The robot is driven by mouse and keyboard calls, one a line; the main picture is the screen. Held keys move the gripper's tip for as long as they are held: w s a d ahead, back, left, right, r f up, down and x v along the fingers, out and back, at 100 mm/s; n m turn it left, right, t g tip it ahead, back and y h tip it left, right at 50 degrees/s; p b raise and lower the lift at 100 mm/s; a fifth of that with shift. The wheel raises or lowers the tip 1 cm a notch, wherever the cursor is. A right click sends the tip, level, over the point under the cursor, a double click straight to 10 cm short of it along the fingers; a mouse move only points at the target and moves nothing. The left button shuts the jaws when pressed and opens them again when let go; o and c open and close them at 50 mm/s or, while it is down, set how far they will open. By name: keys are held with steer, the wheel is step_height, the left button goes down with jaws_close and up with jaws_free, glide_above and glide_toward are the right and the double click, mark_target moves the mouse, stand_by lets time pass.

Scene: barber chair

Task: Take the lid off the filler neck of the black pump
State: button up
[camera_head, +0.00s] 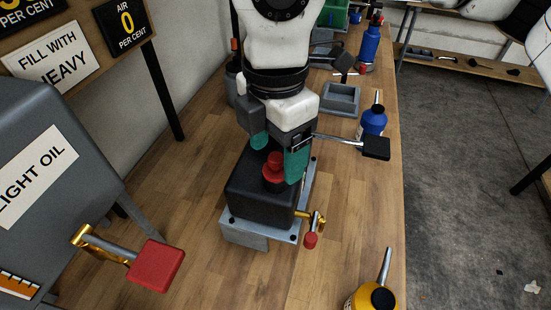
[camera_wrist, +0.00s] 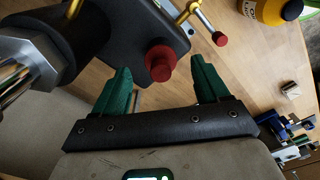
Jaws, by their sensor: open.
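The black pump (camera_head: 258,195) sits on a grey base plate on the wooden bench. A red lid (camera_head: 273,172) caps the filler neck on its top; the lid also shows in the wrist view (camera_wrist: 160,62). My gripper (camera_head: 277,152) has green fingers and is open, with nothing between the tips in the head view that looks held. In the wrist view my gripper (camera_wrist: 163,80) has its fingers spread to either side of the lid, with the lid slightly beyond the tips. I cannot tell whether a finger touches it.
A metal lever with a black pad (camera_head: 376,148) sticks out to the right. A brass valve with a red-tipped handle (camera_head: 311,239) is at the pump's front right. A blue bottle (camera_head: 373,121) and a yellow bottle (camera_head: 371,297) stand near the bench edge. A red-padded lever (camera_head: 156,266) is at left.

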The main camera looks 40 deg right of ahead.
steer(key=shift+f, duration=0.85)
steer(key=c, duration=1.1)
steer(key=shift+r, duration=0.1)
steer(key=shift+c, duration=0.2)
